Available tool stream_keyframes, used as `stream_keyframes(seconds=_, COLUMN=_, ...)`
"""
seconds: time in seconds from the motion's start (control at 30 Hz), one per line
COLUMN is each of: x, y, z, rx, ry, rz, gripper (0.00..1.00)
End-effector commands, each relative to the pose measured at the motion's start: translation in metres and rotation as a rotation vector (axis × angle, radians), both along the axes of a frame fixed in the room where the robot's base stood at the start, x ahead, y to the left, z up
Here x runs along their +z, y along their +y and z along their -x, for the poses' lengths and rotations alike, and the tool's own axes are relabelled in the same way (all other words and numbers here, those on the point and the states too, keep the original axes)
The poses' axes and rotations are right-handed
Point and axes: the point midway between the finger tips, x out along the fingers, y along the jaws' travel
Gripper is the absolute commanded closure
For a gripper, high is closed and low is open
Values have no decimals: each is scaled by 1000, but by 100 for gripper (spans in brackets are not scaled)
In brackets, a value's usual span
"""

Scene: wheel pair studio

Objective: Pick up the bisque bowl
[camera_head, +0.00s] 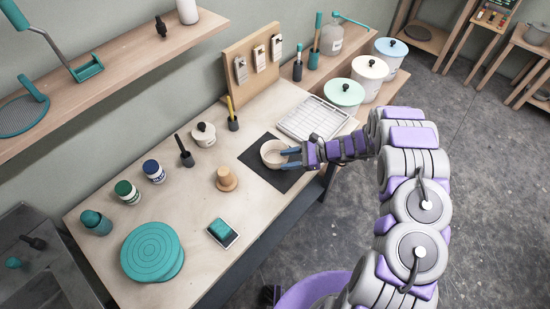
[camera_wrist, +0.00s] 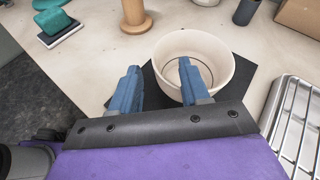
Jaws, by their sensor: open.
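The bisque bowl (camera_head: 274,153) is cream-coloured and stands upright on a black square mat (camera_head: 262,174) near the right end of the worktable. My gripper (camera_head: 293,157) reaches it from the right in the head view, with its blue fingers apart at the bowl's near rim. In the wrist view the bowl (camera_wrist: 215,50) is empty, with a dark ring inside its base. There the right finger of my gripper (camera_wrist: 158,80) overlaps the bowl's opening, and the left finger is outside the wall. I cannot tell whether either finger touches the bowl.
A white wire rack (camera_head: 312,118) lies right of the mat. A wooden spool-like stand (camera_head: 226,179), a lidded cream pot (camera_head: 203,134) and a dark pen holder (camera_head: 233,123) stand nearby. A teal sponge on a tray (camera_head: 222,232) is front left. The table between them is mostly bare.

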Motion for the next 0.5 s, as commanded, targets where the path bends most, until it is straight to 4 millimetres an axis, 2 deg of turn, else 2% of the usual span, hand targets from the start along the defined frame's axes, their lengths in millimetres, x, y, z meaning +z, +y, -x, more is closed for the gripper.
stream_keyframes(seconds=0.1, x=-8, y=18, z=1, rx=5, ry=2, rz=1, gripper=54)
stream_keyframes(seconds=0.3, x=-18, y=41, z=1, rx=3, ry=1, rz=1, gripper=54)
stream_keyframes(seconds=0.5, x=-19, y=46, z=0, rx=-1, ry=1, rz=1, gripper=54)
